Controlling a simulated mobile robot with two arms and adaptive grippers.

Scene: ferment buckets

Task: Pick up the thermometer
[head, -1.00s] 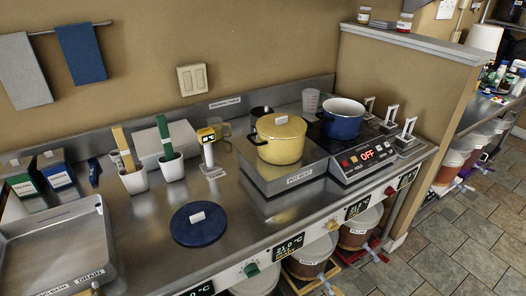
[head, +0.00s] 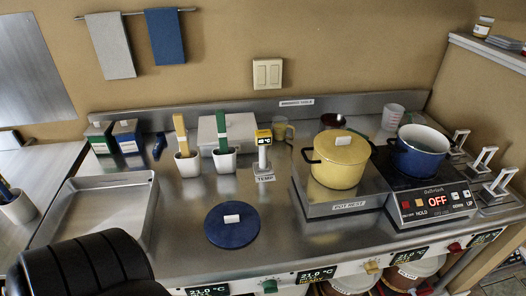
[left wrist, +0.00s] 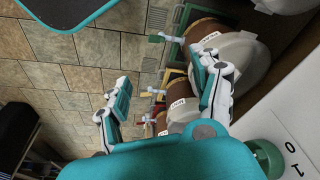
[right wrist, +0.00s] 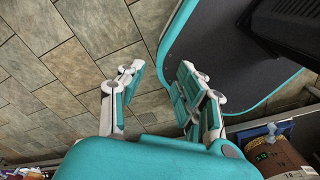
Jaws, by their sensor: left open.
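The thermometer (head: 264,144) has a yellow head with a small dark display. It stands upright on a white post on the steel counter, behind a TEMP label (head: 264,178). My left gripper (left wrist: 165,92) is open and empty in the left wrist view, over the tiled floor beside the buckets below the counter. My right gripper (right wrist: 157,88) is open and empty in the right wrist view, above the floor tiles. Neither gripper shows in the head view, and the thermometer shows in neither wrist view.
White holders with a green-handled tool (head: 222,135) and a yellow-handled tool (head: 181,135) are left. A blue lid (head: 232,226) lies in front.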

